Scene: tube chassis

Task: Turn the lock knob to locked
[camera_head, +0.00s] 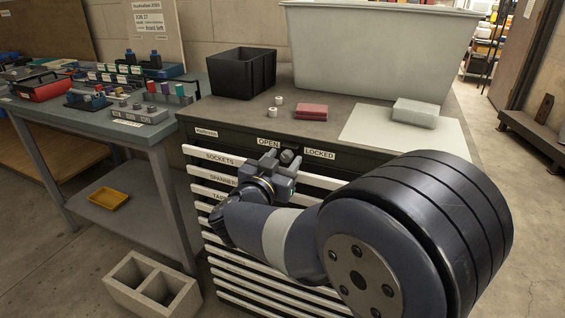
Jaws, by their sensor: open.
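The tool cabinet (205,147) has a dark top edge and several white-fronted drawers. A dark round lock knob (288,156) sits on its upper front strip between the OPEN label (268,141) and the LOCKED label (319,154). My gripper (281,160) is open at the front of the cabinet, right at the knob. Its fingers partly cover the knob. I cannot tell whether they touch it or stand around it, nor which way the knob points. My arm hides the right part of the drawers.
On the cabinet top stand a black bin (242,73), a large grey tub (375,55), a red block (311,112), small white cylinders (276,106) and a grey box (415,113). A cluttered workbench (135,133) is at left. A concrete block (150,288) lies on the floor.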

